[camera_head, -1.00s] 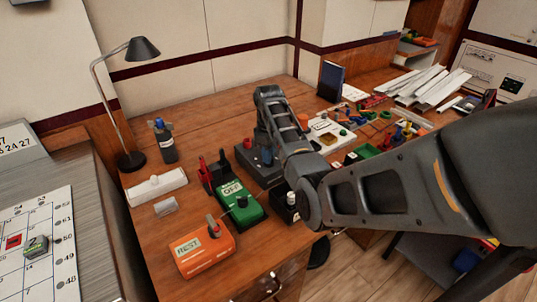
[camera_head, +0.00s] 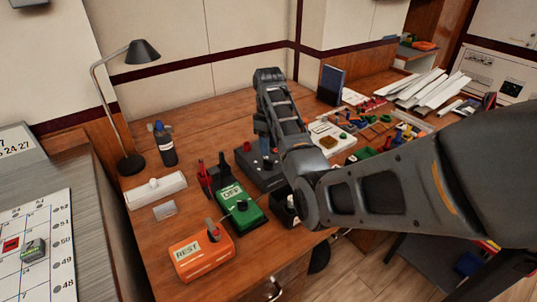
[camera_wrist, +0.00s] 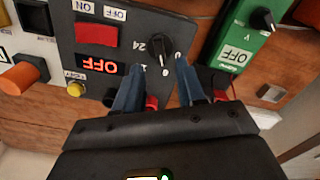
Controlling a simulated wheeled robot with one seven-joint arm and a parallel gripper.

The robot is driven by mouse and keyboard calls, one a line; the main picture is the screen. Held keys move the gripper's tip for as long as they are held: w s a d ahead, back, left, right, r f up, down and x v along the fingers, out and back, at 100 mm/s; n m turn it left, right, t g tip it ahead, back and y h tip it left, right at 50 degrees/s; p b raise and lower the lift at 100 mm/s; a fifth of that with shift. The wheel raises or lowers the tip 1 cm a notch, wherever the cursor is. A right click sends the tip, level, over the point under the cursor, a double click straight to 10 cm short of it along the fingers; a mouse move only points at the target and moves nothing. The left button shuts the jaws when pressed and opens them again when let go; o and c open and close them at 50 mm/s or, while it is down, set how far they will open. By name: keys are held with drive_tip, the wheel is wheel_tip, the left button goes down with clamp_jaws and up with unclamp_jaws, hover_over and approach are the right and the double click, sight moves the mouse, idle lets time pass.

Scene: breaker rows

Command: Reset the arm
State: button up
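My gripper (camera_wrist: 160,82) is open, its two blue fingers apart with nothing between them. It is above the front of a dark grey control box (camera_wrist: 72,42), which also shows in the head view (camera_head: 253,170). Beyond the fingertips is a black rotary knob (camera_wrist: 158,48) with printed markings around it. The box also has a red rocker switch (camera_wrist: 97,36), a lit red display (camera_wrist: 100,63) reading OFF upside down, and a yellow button (camera_wrist: 75,90). In the head view, my gripper is mostly hidden behind my arm.
A green box (camera_head: 240,208) labelled OFF and an orange box (camera_head: 201,257) labelled REST stand in front. A lamp (camera_head: 131,162), a bottle (camera_head: 164,146) and a white holder (camera_head: 156,190) are left. Small parts and papers (camera_head: 430,88) crowd the right. Bare desk lies behind.

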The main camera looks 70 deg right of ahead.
drive_tip(key=shift+r, duration=1.15)
drive_tip(key=shift+f, duration=0.1)
